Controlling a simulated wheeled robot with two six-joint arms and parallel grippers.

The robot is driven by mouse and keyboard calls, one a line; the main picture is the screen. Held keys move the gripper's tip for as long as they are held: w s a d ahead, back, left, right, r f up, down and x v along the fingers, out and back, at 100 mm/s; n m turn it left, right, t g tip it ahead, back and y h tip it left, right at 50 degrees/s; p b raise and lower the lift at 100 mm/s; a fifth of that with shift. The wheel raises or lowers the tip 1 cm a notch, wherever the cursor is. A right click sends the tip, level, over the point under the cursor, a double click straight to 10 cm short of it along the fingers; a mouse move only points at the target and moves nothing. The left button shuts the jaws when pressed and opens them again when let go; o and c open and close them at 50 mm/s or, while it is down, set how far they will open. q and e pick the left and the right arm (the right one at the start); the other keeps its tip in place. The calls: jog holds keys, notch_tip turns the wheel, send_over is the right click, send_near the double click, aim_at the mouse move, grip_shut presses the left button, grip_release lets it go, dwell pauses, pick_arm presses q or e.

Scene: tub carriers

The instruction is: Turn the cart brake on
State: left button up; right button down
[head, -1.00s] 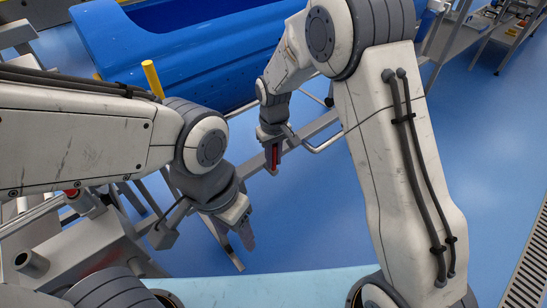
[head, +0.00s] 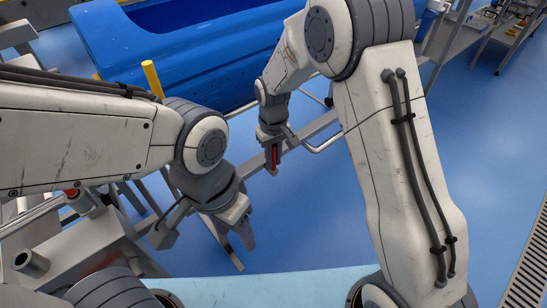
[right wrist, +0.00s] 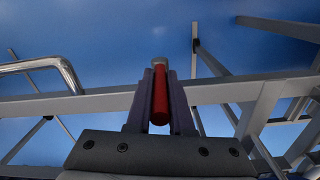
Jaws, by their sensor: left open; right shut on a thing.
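In the head view the cart is a grey metal frame (head: 320,125) carrying a blue tub (head: 190,50). A red brake lever (head: 274,157) is on the frame's near side. It shows larger in the right wrist view, as a red grip (right wrist: 160,95) with a grey end. My right gripper (head: 273,160) is shut on the red lever, with one finger on each side of it. My left gripper (head: 243,228) is open and empty, pointing down to the lower left of the lever. The lever's pivot cannot be made out.
A bent metal handle bar (head: 328,143) stands out from the frame just right of my right gripper. A yellow post (head: 152,80) rises in front of the tub at left. The blue floor (head: 500,150) at right is clear, with a floor grate (head: 525,265) at the edge.

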aim_at(271, 170)
jog(key=shift+s+a, duration=0.1)
jog(key=shift+a, duration=0.05)
jog(key=shift+s+a+t+h, duration=0.15)
jog(key=shift+a+t+h, duration=0.05)
jog(key=shift+t+h, duration=0.25)
jog(key=a+t+h+b, duration=0.1)
jog(key=b, duration=0.1)
jog(key=s+f+t+h+b, duration=0.1)
jog(key=h+b, duration=0.1)
jog(key=b, duration=0.1)
jog(key=shift+a+f+h, duration=0.1)
jog(key=shift+a+h, duration=0.15)
jog(key=shift+a, duration=0.1)
jog(key=shift+s+a+t+h+b, duration=0.2)
jog(key=shift+t+h+b, duration=0.45)
jog(key=shift+b, duration=0.55)
jog(key=c, duration=0.8)
grip_release()
